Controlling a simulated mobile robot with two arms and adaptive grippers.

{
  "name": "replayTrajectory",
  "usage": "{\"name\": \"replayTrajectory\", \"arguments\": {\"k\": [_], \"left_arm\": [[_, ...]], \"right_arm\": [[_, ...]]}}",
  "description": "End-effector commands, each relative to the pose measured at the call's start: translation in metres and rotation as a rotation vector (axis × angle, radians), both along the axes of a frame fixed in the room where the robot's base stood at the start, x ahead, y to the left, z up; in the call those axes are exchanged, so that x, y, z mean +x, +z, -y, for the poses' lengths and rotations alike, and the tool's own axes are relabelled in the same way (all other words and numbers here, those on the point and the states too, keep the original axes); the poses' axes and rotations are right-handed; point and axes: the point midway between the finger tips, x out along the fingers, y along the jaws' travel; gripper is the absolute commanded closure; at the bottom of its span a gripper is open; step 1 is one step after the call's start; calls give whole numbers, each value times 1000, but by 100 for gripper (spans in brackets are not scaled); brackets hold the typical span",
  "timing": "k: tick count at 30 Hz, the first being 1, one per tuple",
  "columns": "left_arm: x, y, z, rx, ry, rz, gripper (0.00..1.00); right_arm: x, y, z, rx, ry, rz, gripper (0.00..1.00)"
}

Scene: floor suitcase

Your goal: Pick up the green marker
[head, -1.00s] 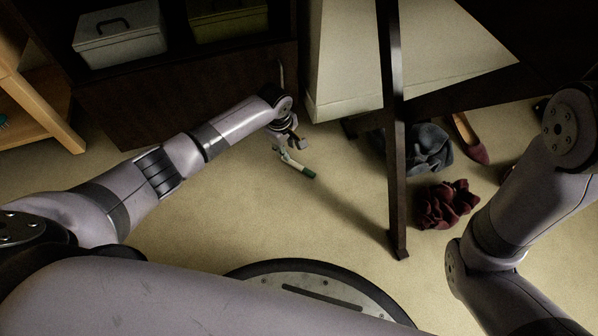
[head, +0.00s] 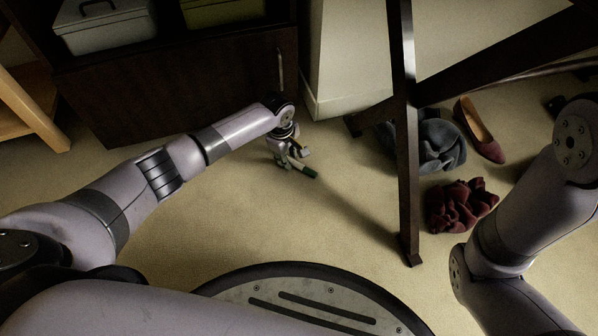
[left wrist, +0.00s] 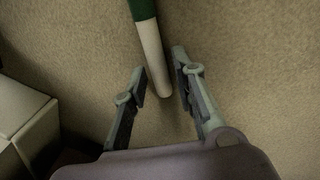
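The green marker (head: 308,172) has a white body and a dark green end. It lies on the carpet under my left gripper (head: 292,156). In the left wrist view the marker (left wrist: 151,48) runs down from the top edge, its white end reaching between the two fingers. My left gripper (left wrist: 160,64) is open, with a finger on each side of that white end. A gap shows on the left; the right finger is very close, and I cannot tell if it touches. My right gripper is out of view; only my right arm shows.
A dark cabinet (head: 190,92) with storage boxes stands behind my left arm. A dark table leg (head: 405,150) stands to the right. Beyond it lie grey cloth (head: 440,145), a maroon shoe (head: 478,130) and maroon cloth (head: 460,205). Carpet in front of the marker is clear.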

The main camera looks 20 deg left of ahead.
Motion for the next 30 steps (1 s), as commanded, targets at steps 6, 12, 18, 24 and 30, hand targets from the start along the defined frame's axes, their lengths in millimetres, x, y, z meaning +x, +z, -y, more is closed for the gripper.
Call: {"name": "replayTrajectory", "arguments": {"k": [6, 12, 18, 24, 30], "left_arm": [[1, -4, 1, 0, 0, 1, 74], [1, -4, 1, 0, 0, 1, 82], [1, -4, 1, 0, 0, 1, 96], [1, -4, 1, 0, 0, 1, 100], [1, 1, 1, 0, 0, 1, 100]], "right_arm": [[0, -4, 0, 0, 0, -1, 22], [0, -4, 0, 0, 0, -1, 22], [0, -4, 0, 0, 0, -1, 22], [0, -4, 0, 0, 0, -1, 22], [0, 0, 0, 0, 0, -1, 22]]}}
